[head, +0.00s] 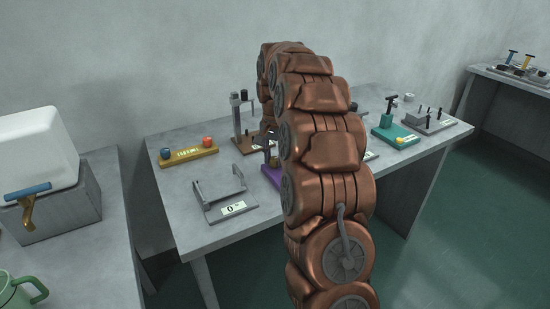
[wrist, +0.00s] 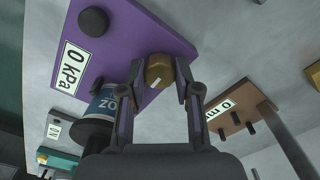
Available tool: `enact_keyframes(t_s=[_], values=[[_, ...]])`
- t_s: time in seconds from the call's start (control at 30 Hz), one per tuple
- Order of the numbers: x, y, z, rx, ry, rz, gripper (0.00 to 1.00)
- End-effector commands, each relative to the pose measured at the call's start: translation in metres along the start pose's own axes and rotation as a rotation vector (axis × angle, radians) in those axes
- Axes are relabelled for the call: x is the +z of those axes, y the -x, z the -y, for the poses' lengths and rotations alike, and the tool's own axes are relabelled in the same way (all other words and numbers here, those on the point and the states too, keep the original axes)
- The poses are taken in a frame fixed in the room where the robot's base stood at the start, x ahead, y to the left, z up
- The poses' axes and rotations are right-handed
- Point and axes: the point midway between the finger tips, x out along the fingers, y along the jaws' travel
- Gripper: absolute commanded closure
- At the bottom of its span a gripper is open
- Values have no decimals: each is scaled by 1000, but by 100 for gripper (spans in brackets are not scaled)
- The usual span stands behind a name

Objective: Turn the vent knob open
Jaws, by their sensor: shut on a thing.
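The vent knob appears to be the brass faceted knob (wrist: 158,70) on a purple base (wrist: 115,28) in the wrist view. My gripper (wrist: 160,80) has one finger on each side of this knob and is shut on it. The base carries a "0 kPa" label and a round black knob (wrist: 93,21). A blue canister (wrist: 108,103) with a dark end is beside the left finger, partly hidden by it. In the head view, my arm hides most of the purple base (head: 271,174). The knob's turn angle is hard to tell.
The grey table (head: 190,222) also holds a yellow board (head: 189,154) with two knobs, a grey frame (head: 222,196) labelled 0, a brown-based stand (head: 246,145) and a green board (head: 396,137). In the wrist view, the brown base (wrist: 240,115) and its post are right of my gripper.

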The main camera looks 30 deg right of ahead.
Motion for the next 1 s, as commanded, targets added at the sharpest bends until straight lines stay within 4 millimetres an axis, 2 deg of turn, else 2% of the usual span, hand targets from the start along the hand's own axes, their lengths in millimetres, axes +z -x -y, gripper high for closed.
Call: enact_keyframes(t_s=[0.53, 0.57, 0.6, 0.77, 1.0], values=[[-1, 2, 0, -3, -22, -5, 100], [-1, 2, 0, -3, -22, -5, 65], [-1, 2, 0, -3, -22, -4, 60], [-1, 1, 0, -2, -22, -2, 44], [0, 0, 0, -1, -21, -1, 43]])
